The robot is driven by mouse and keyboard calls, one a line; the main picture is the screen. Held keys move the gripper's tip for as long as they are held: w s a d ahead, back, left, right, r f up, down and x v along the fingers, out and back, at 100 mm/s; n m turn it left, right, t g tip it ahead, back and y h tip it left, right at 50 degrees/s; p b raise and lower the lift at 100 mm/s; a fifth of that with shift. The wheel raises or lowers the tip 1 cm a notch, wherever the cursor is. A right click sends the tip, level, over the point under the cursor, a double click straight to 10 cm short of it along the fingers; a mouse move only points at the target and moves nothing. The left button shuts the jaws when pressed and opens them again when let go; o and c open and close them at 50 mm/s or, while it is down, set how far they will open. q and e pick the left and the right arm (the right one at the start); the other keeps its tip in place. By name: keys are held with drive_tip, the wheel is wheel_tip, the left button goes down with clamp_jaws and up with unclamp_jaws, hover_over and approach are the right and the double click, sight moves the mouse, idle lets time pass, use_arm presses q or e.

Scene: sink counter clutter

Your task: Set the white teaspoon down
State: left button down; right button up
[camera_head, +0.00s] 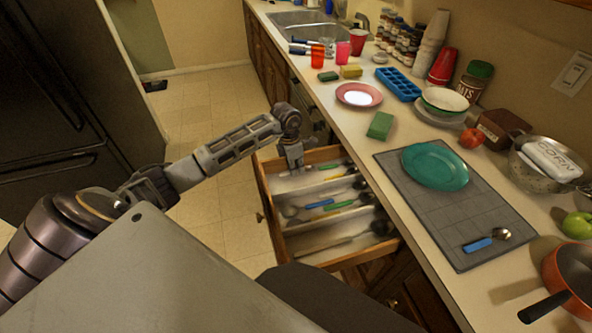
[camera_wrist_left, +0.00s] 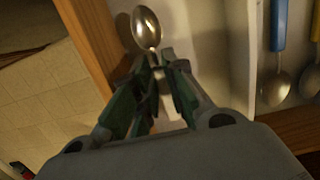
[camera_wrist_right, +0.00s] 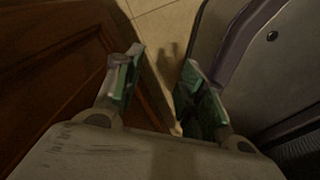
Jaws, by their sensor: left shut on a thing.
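My left gripper (camera_head: 294,168) is over the far end of the open drawer (camera_head: 262,190). In the left wrist view its fingers (camera_wrist_left: 158,72) are shut on the white teaspoon (camera_wrist_left: 146,29). The spoon's metal bowl sticks out past the fingertips, and a pale bit of handle shows between the fingers. The spoon is over or inside the drawer's compartment beside the wooden wall; whether it touches the bottom I cannot tell. In the head view I cannot make the spoon out. My right gripper (camera_wrist_right: 160,70) is open and empty, low over the floor beside a wooden cabinet front.
The drawer holds several utensils, among them a blue-handled one (camera_head: 319,204). On the counter, a grey mat (camera_head: 440,214) carries a teal plate (camera_head: 434,166) and a blue-handled spoon (camera_head: 486,242). A green sponge (camera_head: 380,125) and pink plate (camera_head: 359,95) stand near the drawer side.

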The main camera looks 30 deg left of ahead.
use_arm(q)
drive_tip(key=shift+f, duration=0.7)
drive_tip(key=shift+f, duration=0.15)
use_arm(e)
drive_tip(key=shift+w, duration=0.25)
use_arm(q)
drive_tip(key=c, duration=1.7)
unclamp_jaws()
use_arm(e)
drive_tip(key=shift+w+a, duration=0.1)
drive_tip(key=shift+w, duration=0.15)
drive_tip(key=shift+s, duration=0.2)
